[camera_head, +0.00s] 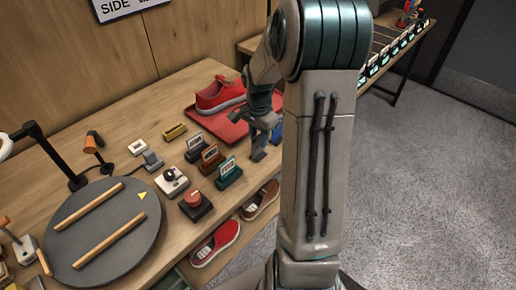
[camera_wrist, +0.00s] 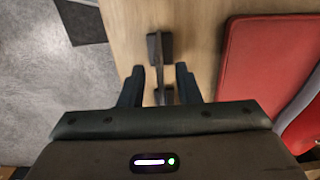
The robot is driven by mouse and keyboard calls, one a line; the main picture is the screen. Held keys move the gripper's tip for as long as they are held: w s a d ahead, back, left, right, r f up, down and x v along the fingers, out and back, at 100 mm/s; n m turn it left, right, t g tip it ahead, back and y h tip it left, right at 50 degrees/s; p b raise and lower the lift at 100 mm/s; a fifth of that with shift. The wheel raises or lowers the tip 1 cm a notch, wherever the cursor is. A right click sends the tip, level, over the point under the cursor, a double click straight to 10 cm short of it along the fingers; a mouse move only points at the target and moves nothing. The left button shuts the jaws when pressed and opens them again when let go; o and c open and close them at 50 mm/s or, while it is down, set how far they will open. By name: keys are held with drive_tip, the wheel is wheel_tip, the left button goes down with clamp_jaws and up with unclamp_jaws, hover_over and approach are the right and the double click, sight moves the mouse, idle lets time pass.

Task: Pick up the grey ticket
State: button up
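In the wrist view, a narrow dark grey piece with a blocky foot (camera_wrist: 166,47), apparently the grey ticket, stands on the wooden table between my two fingers. My gripper (camera_wrist: 160,85) is open, with a visible gap between each finger and the piece. In the head view, my gripper (camera_head: 266,143) is low over the table near its front edge, right of the row of tickets. The grey ticket cannot be told apart from my fingers there. Whether my fingertips are level with it is unclear.
A red tray (camera_head: 231,131) with a red sneaker (camera_head: 219,94) lies beside my gripper. A teal ticket (camera_head: 229,171) and a brown ticket (camera_head: 211,157) stand to the left. A round grey mat (camera_head: 104,235) is farther left. Shoes sit on a shelf below.

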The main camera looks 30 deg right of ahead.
sight(258, 154)
drive_tip(key=shift+f+p, duration=0.3)
drive_tip(key=shift+f, duration=1.95)
clamp_jaws()
drive_tip(key=shift+r, duration=0.2)
